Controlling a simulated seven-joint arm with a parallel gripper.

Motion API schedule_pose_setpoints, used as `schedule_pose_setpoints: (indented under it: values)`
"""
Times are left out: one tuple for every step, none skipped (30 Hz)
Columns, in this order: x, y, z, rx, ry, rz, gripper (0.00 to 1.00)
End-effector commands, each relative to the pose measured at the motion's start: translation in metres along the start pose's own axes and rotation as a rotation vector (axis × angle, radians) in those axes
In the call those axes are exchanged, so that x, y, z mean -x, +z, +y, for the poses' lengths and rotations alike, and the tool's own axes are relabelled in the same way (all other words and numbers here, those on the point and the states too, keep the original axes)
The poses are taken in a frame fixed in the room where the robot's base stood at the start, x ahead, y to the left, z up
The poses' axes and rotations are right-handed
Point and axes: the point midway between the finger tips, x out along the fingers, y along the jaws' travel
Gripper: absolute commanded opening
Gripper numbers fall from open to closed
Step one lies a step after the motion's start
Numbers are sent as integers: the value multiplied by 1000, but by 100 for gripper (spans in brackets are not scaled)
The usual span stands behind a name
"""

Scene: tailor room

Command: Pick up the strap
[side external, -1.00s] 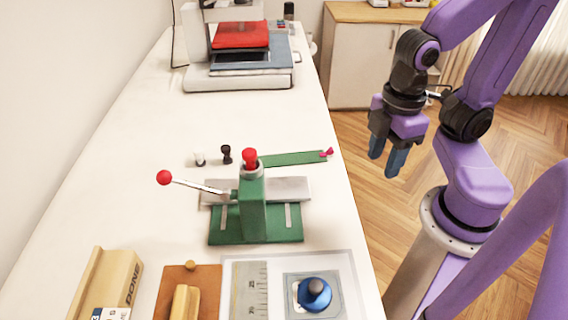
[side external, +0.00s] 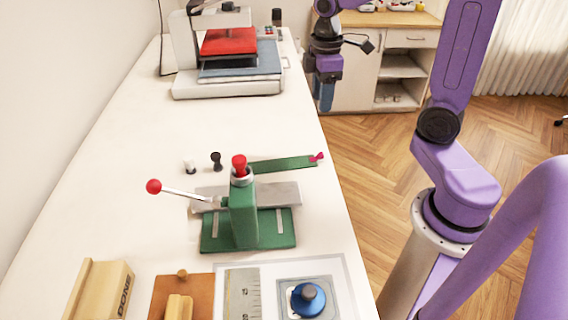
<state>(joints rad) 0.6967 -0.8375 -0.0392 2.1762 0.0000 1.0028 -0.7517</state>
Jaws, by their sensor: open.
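The strap (side external: 284,165) is a flat green strip lying on the white table behind the green press. Its right end carries a small magenta piece (side external: 317,157) near the table's right edge. Its left end is partly hidden behind the press's red-topped post. My gripper (side external: 324,98) is in the air at the table's right edge, farther back than the strap and apart from it. Its blue fingers point down and nothing shows between them; their gap is hard to see from this side.
The green press (side external: 244,220) with its red-knobbed lever (side external: 154,187) stands just in front of the strap. Two small pegs, one white (side external: 190,167) and one black (side external: 216,161), stand to the left. A red-topped heat press (side external: 228,60) is at the back. Bare table lies between.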

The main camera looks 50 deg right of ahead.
Motion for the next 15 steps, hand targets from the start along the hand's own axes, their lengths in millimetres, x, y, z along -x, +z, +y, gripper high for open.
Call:
schedule_pose_setpoints:
  values:
    - [0, 2, 6, -8, -1, -1, 47]
    - [0, 3, 8, -9, -1, -1, 47]
    - [0, 4, 11, -11, -1, -2, 47]
    - [0, 5, 12, -11, -2, -2, 47]
    - [-1, 5, 13, -11, -2, -2, 47]
    - [-4, 5, 13, -11, -3, -3, 47]
    - [-7, 6, 14, -11, -4, -4, 47]
    - [-10, 6, 14, -11, -5, -5, 47]
    - [-16, 6, 13, -11, -6, -6, 47]
    - [-22, 6, 13, -11, -6, -6, 47]
    - [-27, 7, 13, -11, -7, -7, 47]
    - [-35, 6, 12, -11, -7, -7, 47]
    - [-41, 6, 12, -11, -7, -7, 47]
    - [-46, 6, 12, -11, -6, -7, 47]
    - [-54, 7, 12, -12, -7, -7, 47]
